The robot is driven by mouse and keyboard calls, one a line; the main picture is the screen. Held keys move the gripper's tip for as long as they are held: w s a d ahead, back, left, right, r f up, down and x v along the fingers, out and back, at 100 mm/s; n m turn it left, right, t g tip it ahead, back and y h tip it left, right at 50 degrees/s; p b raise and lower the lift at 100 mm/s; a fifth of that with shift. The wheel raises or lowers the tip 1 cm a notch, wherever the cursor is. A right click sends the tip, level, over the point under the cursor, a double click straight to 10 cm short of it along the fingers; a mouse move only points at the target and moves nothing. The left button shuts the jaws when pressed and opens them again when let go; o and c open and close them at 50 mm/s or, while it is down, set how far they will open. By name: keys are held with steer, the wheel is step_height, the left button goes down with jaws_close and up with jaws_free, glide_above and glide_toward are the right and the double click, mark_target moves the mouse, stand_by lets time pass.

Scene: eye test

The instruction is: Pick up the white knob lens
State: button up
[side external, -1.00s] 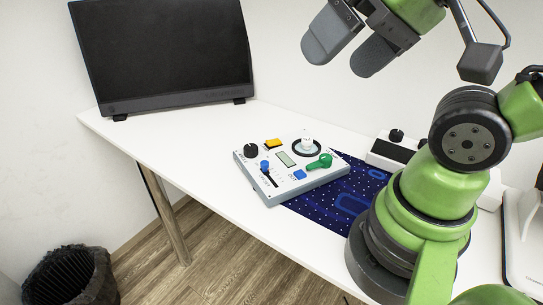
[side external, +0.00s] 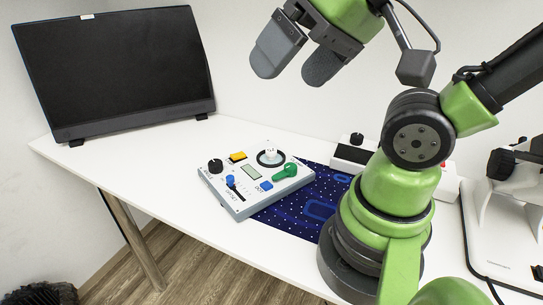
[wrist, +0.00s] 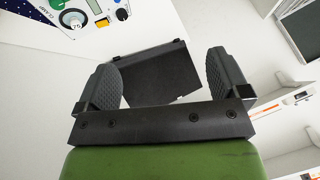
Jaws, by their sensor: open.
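The white knob (side external: 270,152) stands upright inside a black ring on a light grey control panel (side external: 240,205) on the table. It also shows near the top left of the wrist view (wrist: 74,19), where its top bears small dark marks. I cannot make out a separate lens. My gripper (side external: 293,72) is open and empty, high above the table, well apart from the knob. In the wrist view, the gap between my two dark fingers (wrist: 165,75) shows the dark monitor behind them and no knob.
The panel also carries a black knob (side external: 215,166), a yellow button (side external: 237,157), a green lever (side external: 286,171) and blue controls. A dark blue mat (side external: 285,220) lies beside it. A white box (side external: 350,152) stands behind. A monitor (side external: 115,75) stands at the left. The table's left part is clear.

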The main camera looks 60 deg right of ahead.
steer(key=c, duration=0.7)
steer(key=shift+o, duration=0.2)
steer(key=m+g+h, duration=0.2)
steer(key=m+g, duration=0.5)
steer(key=m, duration=1.8)
glide_above(271, 150)
steer(key=f, duration=2.1)
steer(key=shift+s+a+f, duration=0.2)
steer(key=shift+s+f, duration=0.15)
steer(key=shift+f, duration=0.05)
steer(key=shift+w+d+f, duration=0.1)
steer(key=shift+w+f, duration=0.05)
steer(key=shift+f, duration=1.25)
steer(key=shift+w+d+f, duration=0.1)
steer(key=shift+w+f, duration=0.05)
steer(key=shift+f, duration=1.25)
